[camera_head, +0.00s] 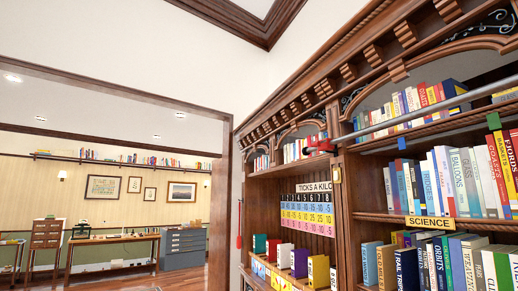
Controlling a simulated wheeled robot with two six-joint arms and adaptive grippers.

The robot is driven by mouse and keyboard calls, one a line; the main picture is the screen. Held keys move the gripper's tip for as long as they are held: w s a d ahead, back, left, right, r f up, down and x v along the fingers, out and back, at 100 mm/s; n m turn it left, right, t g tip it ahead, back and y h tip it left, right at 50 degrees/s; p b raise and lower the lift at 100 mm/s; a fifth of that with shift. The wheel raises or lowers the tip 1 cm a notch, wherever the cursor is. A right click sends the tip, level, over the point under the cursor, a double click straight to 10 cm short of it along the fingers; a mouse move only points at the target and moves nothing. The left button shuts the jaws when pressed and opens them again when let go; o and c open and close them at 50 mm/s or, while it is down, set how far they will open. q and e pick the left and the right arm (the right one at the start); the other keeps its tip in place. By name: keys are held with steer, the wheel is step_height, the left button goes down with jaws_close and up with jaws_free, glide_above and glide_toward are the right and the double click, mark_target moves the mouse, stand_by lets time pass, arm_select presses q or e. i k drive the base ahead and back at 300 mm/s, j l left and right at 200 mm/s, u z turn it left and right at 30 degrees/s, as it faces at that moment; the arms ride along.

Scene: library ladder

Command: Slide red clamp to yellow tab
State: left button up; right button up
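The red clamp (318,146) sits at the left end of a long grey metal rail (430,120) that runs along the front of the bookcase. Neither of my grippers is in view.
The wooden bookcase (342,220) fills the right side, with several rows of books and a SCIENCE label (428,222). A chart (307,208) hangs in its left bay above coloured boxes. At left, a wide opening shows a room with desks and a grey cabinet (183,247).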

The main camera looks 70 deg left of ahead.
mark_target(325, 147)
steer(key=u, duration=1.8)
steer(key=i+j, duration=0.85)
steer(key=i, duration=0.25)
steer(key=z, duration=0.05)
